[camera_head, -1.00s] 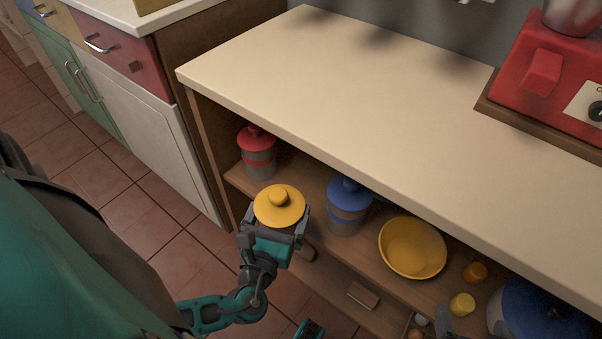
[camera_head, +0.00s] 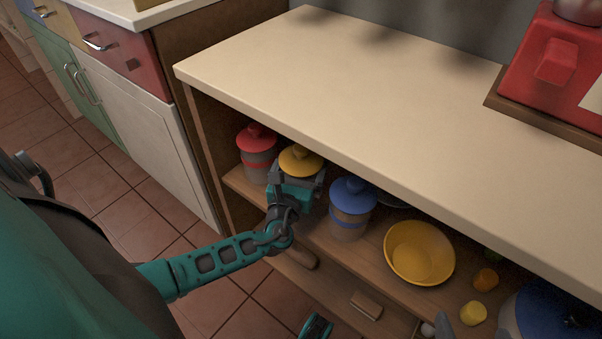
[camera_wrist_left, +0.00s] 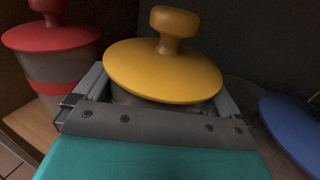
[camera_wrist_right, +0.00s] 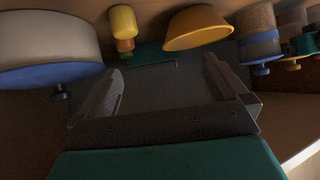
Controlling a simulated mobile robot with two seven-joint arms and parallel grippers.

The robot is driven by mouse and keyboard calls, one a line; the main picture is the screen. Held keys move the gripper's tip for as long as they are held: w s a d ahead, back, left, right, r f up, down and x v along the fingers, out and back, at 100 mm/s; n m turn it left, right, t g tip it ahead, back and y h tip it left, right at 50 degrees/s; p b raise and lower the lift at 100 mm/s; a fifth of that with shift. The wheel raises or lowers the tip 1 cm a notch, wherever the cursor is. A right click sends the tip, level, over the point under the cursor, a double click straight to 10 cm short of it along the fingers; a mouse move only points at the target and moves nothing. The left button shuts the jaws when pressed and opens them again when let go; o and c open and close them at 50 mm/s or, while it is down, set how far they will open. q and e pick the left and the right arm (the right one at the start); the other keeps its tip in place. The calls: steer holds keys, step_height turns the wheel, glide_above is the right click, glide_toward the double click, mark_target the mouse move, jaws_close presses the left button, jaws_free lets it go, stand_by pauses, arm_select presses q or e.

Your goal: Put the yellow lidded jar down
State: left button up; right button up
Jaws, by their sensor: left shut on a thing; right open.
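The yellow lidded jar (camera_head: 300,158) is at the shelf under the counter, between the red-lidded jar (camera_head: 257,150) and the blue-lidded jar (camera_head: 350,205). My left gripper (camera_head: 298,178) is shut around its body, below the lid. In the left wrist view the yellow lid (camera_wrist_left: 163,70) is upright between the fingers and hides most of the body. I cannot tell whether its base touches the shelf. My right gripper (camera_wrist_right: 165,95) is open and empty in the right wrist view; only a small part shows low in the head view.
The shelf (camera_head: 375,245) also holds a yellow bowl (camera_head: 419,252), small yellow and orange items (camera_head: 473,313) and a large blue-lidded pot (camera_head: 545,315). The counter top (camera_head: 330,80) overhangs the jars. A red appliance (camera_head: 555,65) stands on it.

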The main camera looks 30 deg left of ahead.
arm_select(q)
steer(key=shift+f, duration=0.5)
steer(key=shift+r, duration=0.15)
steer(key=o, duration=1.6)
steer(key=shift+f, duration=0.25)
steer(key=shift+r, duration=0.15)
steer(key=shift+s, duration=0.1)
